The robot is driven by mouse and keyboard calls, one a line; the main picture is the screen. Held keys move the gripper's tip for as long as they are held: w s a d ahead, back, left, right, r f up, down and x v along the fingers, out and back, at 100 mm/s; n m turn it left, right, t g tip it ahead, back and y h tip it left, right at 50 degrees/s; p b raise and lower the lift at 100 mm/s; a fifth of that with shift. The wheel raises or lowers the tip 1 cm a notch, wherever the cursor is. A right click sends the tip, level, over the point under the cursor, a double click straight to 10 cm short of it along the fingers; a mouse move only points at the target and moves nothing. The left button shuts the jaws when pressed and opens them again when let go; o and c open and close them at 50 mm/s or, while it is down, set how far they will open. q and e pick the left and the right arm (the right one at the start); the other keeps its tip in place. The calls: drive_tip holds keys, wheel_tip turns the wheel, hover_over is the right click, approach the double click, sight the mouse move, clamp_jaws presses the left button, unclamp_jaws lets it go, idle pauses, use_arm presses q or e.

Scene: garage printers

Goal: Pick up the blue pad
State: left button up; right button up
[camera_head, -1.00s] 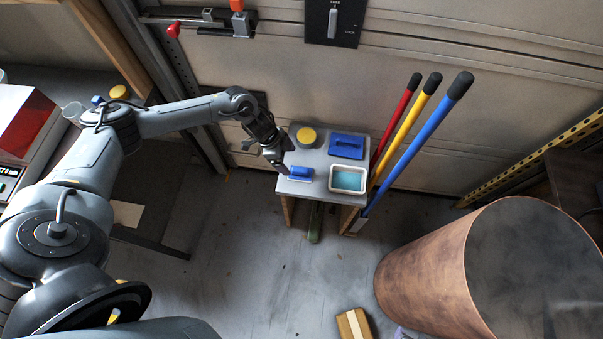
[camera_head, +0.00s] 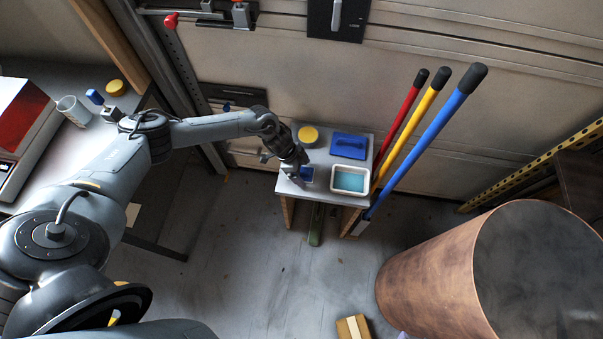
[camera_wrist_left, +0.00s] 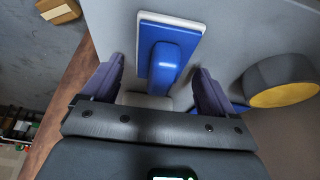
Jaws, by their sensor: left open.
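A blue pad (camera_head: 308,174) with a raised blue handle and a pale rim lies at the front left of the small grey table. It is partly hidden by my left gripper (camera_head: 298,178) in the head view. In the left wrist view, the blue pad (camera_wrist_left: 183,27) lies ahead of my left gripper (camera_wrist_left: 152,85), its handle lined up between the two open fingers. The fingers appear to stand on either side of the handle's near end, without gripping it. A second blue pad-like item (camera_head: 349,146) with a handle lies at the table's back right. My right gripper is out of view.
The small table (camera_head: 327,158) also holds a white tray (camera_head: 350,180) with blue-green contents and a yellow-lidded round container (camera_head: 308,135). Red, yellow and blue poles (camera_head: 430,130) stand to its right. A large copper-brown drum (camera_head: 430,260) stands front right.

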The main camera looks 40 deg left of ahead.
use_arm(q)
drive_tip(key=c, duration=1)
